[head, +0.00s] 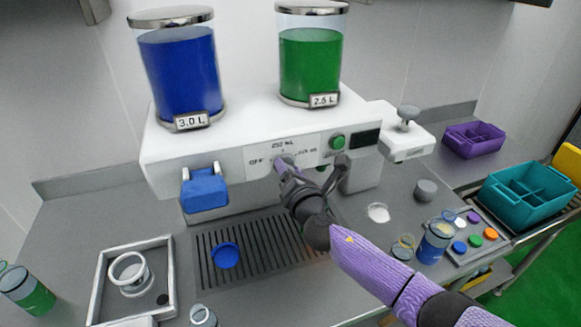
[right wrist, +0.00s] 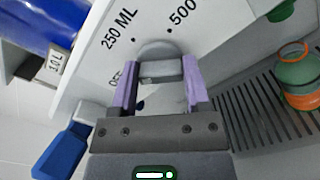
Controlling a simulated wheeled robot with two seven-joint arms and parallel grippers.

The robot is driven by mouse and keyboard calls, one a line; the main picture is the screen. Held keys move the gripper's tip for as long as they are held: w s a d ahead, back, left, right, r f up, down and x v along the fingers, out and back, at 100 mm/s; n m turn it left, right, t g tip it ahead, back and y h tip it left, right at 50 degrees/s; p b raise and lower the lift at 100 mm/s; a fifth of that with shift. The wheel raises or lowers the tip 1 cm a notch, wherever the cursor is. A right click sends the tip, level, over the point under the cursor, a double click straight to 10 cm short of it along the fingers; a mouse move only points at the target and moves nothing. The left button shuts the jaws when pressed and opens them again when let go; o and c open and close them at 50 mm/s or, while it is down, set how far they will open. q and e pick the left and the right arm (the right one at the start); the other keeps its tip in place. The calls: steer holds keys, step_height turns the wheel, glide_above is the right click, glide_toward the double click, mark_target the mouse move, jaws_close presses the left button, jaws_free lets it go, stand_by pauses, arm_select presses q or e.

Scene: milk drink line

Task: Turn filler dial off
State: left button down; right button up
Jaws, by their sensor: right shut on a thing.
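The filler dial (right wrist: 160,70) is a grey knob on the white front of the filler machine (head: 165,158). Its labels read OFF, 250 ML and 500 ML. My right gripper (right wrist: 160,85) has its purple fingers on either side of the knob and is shut on it. In the head view the right gripper (head: 285,168) reaches the machine front from the lower right and covers most of the dial. Which label the dial points to cannot be told clearly. My left gripper is not in view.
A blue tank (head: 180,75) and a green tank (head: 310,65) stand on top. A blue spout lever (head: 204,190) is left of the dial and a green button (head: 337,141) right of it. A teal bin (head: 520,205) stands right.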

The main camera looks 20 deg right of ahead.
steer(key=shift+n, duration=1.1)
steer(key=o, duration=1.3)
steer(key=shift+a, duration=0.1)
steer(key=shift+s+p, duration=0.25)
steer(key=shift+p, duration=0.15)
steer(key=s+p, duration=0.1)
steer(key=s, duration=0.8)
steer(key=shift+s+d, duration=0.2)
